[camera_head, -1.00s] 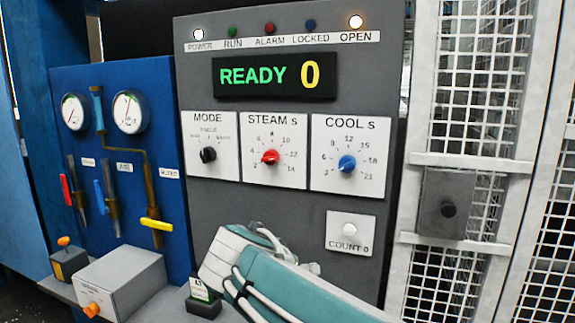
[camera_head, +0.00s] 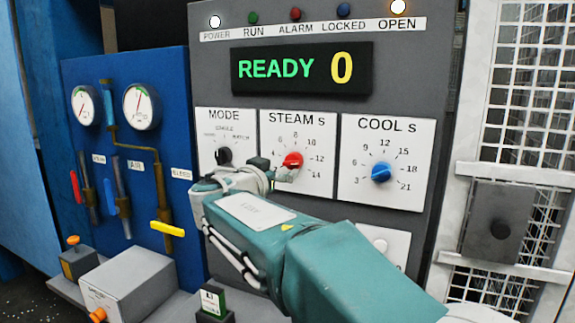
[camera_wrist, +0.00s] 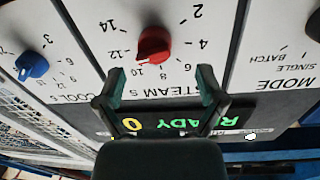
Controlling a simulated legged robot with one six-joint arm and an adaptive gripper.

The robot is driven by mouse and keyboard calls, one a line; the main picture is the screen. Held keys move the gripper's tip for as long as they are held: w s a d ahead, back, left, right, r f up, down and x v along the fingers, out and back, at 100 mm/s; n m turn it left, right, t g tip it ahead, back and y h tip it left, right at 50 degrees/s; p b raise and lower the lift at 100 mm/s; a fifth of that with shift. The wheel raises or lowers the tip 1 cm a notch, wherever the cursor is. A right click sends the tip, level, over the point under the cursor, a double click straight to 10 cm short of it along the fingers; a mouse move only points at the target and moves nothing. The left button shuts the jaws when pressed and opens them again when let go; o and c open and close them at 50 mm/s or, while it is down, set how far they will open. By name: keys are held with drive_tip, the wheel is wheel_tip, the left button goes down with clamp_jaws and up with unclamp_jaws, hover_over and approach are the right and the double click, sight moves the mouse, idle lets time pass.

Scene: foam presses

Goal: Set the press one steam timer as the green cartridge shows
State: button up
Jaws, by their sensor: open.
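The red steam knob (camera_head: 293,160) sits on the white STEAM s plate (camera_head: 310,127), with a dial running from 2 to 14. My gripper (camera_head: 273,169) is in front of the plate, at the knob's lower left in the head view. In the wrist view, upside down, the open fingers (camera_wrist: 160,74) lie short of the red knob (camera_wrist: 153,42), empty and apart from it. A small card with a green edge (camera_head: 213,300), possibly the green cartridge, stands in a black holder at the bottom; its marking is too small to read.
The blue COOL knob (camera_head: 381,172) is to the right, and the black MODE knob (camera_head: 223,156) is to the left, close to my gripper. The display (camera_head: 301,69) reads READY 0. A blue gauge panel (camera_head: 150,75) stands left, a mesh guard (camera_head: 530,90) right.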

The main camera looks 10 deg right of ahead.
sight(288, 165)
drive_tip(key=x, duration=0.4)
drive_tip(key=shift+d, duration=0.45)
drive_tip(key=shift+a, duration=0.1)
drive_tip(key=shift+a, duration=0.1)
